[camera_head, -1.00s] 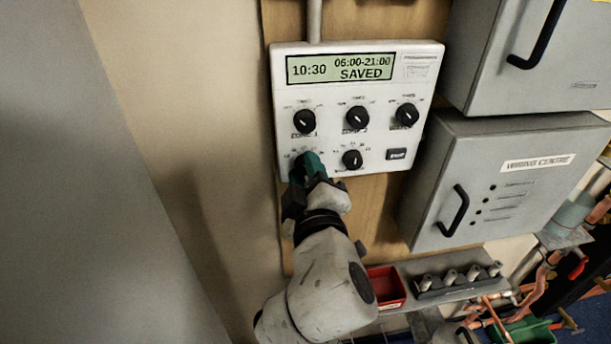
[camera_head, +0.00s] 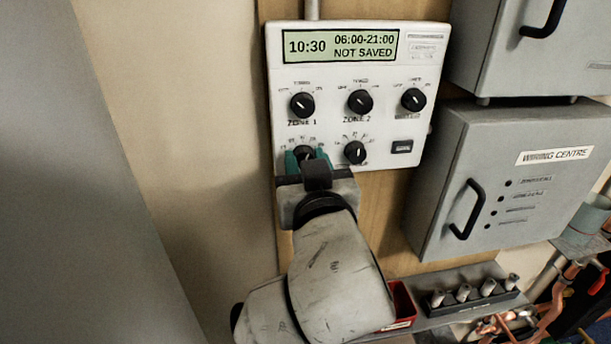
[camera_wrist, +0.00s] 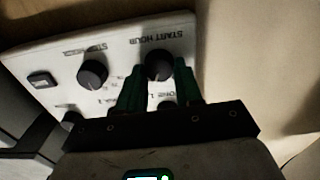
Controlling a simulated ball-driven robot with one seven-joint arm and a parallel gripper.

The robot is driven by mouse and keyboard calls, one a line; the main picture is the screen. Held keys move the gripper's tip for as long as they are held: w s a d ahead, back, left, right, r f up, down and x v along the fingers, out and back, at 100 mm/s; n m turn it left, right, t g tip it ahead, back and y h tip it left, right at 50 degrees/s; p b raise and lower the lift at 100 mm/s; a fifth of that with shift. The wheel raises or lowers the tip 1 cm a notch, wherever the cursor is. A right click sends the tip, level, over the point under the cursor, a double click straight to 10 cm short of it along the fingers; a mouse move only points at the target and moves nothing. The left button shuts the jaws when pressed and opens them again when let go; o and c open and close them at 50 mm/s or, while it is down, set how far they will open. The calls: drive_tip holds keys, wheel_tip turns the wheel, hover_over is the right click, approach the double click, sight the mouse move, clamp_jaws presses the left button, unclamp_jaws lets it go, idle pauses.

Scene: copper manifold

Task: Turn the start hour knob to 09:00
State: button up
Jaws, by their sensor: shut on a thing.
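The white control panel (camera_head: 275,100) hangs on a wooden board. Its display (camera_head: 340,46) reads 10:30, 06:00-21:00, NOT SAVED. The black start hour knob (camera_head: 303,151) is at the lower left of the panel, partly hidden by my gripper (camera_head: 306,160). In the wrist view, the start hour knob (camera_wrist: 158,64) sits under the upside-down label START HOUR. The green fingertips of my gripper (camera_wrist: 158,75) are on either side of it, shut on it. The knob's pointer cannot be read clearly.
Another lower knob (camera_head: 355,152) is right of the start hour knob, with a dark button (camera_head: 402,146) beyond. Three knobs, including the Zone 1 knob (camera_head: 302,104), sit above. A grey wiring centre box (camera_head: 500,200) stands right. A red bin (camera_head: 402,300) is below.

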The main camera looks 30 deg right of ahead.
drive_tip(key=shift+f+m+b, duration=0.15)
drive_tip(key=shift+m+b, duration=1.8)
drive_tip(key=shift+m, duration=1.35)
drive_tip(key=o, duration=1)
drive_tip(key=shift+d, duration=0.1)
drive_tip(key=shift+s, duration=0.1)
